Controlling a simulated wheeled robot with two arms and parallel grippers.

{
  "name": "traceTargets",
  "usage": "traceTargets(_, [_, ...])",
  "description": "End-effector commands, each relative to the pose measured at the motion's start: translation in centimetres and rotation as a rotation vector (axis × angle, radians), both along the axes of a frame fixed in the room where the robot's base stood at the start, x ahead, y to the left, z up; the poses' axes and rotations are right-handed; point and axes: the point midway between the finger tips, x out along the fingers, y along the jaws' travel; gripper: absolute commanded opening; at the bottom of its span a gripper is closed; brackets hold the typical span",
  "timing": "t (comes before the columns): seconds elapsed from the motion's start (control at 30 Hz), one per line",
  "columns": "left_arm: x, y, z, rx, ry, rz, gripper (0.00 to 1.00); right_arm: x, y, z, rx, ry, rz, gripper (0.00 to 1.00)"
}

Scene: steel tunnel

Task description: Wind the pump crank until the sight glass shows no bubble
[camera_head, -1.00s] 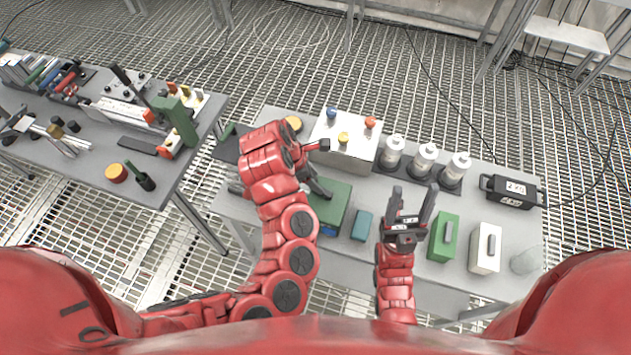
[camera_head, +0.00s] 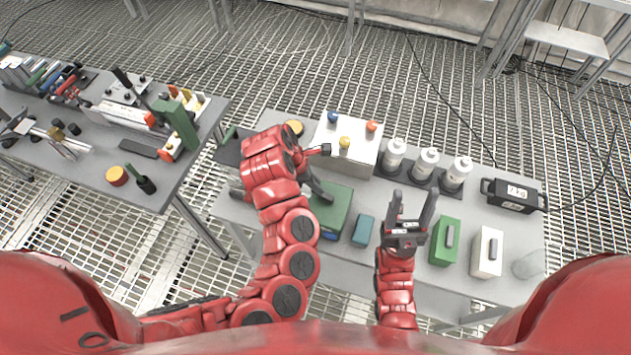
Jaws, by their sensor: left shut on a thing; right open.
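My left gripper (camera_head: 316,187) is at the left part of the near bench, mostly hidden under my own red wrist. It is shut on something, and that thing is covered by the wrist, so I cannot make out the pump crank. A green box (camera_head: 334,208) sits just right of and below it. I cannot identify the sight glass or any bubble. My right gripper (camera_head: 412,200) is open and empty, fingers pointing away, above the bench between a small teal block (camera_head: 363,230) and a green block (camera_head: 445,240).
A white box with coloured knobs (camera_head: 357,158) stands behind. Several white-topped bottles (camera_head: 427,160) stand in a dark rack. A black case (camera_head: 512,195), a white block (camera_head: 486,250) and a clear glass (camera_head: 530,264) are at right. Another bench (camera_head: 90,170) with tools stands left.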

Motion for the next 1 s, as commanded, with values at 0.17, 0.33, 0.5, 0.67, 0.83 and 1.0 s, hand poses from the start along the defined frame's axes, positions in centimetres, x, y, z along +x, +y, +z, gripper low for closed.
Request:
traceTargets(0.17, [0.3,0.1,0.0,0.002,-0.001,-0.034,0.00,0.0,0.0,-0.1,0.000,0.000,0.000,0.57])
traceTargets(0.33, [0.7,-0.1,0.0,0.004,-0.004,-0.126,0.00,0.0,0.0,-0.3,0.000,0.000,0.000,0.57])
traceTargets(0.5, [1.1,-0.5,0.0,0.004,0.001,-0.265,0.00,0.0,0.0,-0.5,0.000,0.000,0.000,0.57])
traceTargets(0.67, [1.6,-1.0,0.0,0.004,-0.002,-0.417,0.00,0.0,0.0,-0.7,0.000,0.000,0.000,0.57])
traceTargets(0.83, [2.0,-1.6,-0.1,0.006,-0.001,-0.580,0.00,0.0,0.0,-1.3,0.000,0.000,0.000,0.57])
traceTargets(1.0, [2.3,-2.3,-0.3,0.007,0.000,-0.742,0.00,0.0,0.0,-2.4,0.000,0.000,0.000,0.57])
